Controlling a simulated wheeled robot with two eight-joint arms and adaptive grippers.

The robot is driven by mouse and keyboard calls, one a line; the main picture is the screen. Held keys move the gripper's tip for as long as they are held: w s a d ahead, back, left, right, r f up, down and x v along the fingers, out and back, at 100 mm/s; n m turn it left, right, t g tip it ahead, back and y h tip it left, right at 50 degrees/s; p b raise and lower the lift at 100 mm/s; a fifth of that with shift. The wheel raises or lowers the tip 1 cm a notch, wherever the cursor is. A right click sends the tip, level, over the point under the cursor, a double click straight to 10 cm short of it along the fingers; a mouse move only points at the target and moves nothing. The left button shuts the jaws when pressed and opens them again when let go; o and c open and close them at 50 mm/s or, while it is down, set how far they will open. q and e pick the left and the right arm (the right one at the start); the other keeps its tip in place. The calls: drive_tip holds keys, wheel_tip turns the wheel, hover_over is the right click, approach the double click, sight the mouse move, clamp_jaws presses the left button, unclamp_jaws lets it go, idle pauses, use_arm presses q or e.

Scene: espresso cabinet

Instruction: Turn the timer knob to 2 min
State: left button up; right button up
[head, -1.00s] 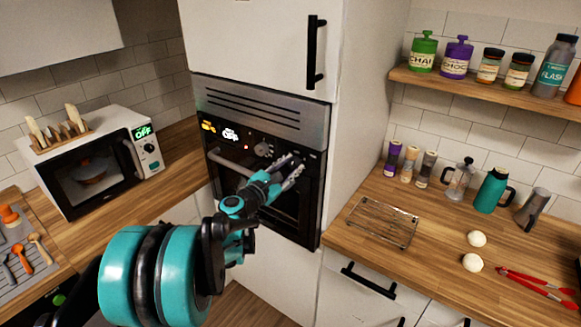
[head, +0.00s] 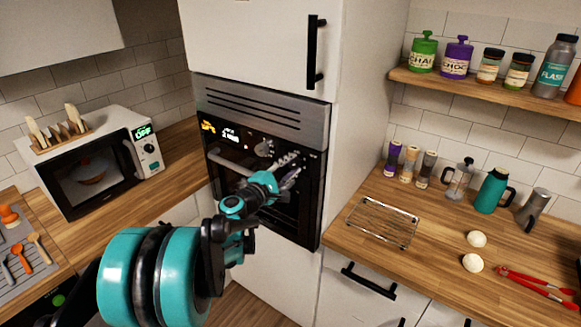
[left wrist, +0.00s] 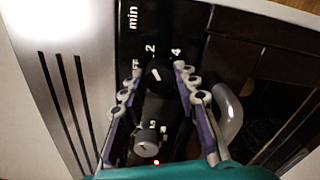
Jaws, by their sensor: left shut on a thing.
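The black timer knob (left wrist: 160,76) shows in the left wrist view under the "min" scale, with 2 and 4 printed around it. Its white mark points roughly at the 2. My left gripper (left wrist: 159,68) is shut on this knob, one finger on each side. In the head view my left gripper (head: 290,166) reaches the oven's control panel and hides the knob. My right gripper is not in view.
A silver knob (left wrist: 147,143) sits beside the timer knob, and also shows in the head view (head: 264,148). The oven handle (left wrist: 229,112) runs close to the fingers. A microwave (head: 95,165) stands left; a wire rack (head: 376,223) lies on the right counter.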

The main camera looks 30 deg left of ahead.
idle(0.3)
use_arm(q)
drive_tip(key=o, duration=1.2)
drive_tip(key=shift+c, duration=0.2)
drive_tip(key=shift+s, duration=0.1)
drive_tip(key=s, duration=1.1)
drive_tip(key=shift+s+a, duration=0.4)
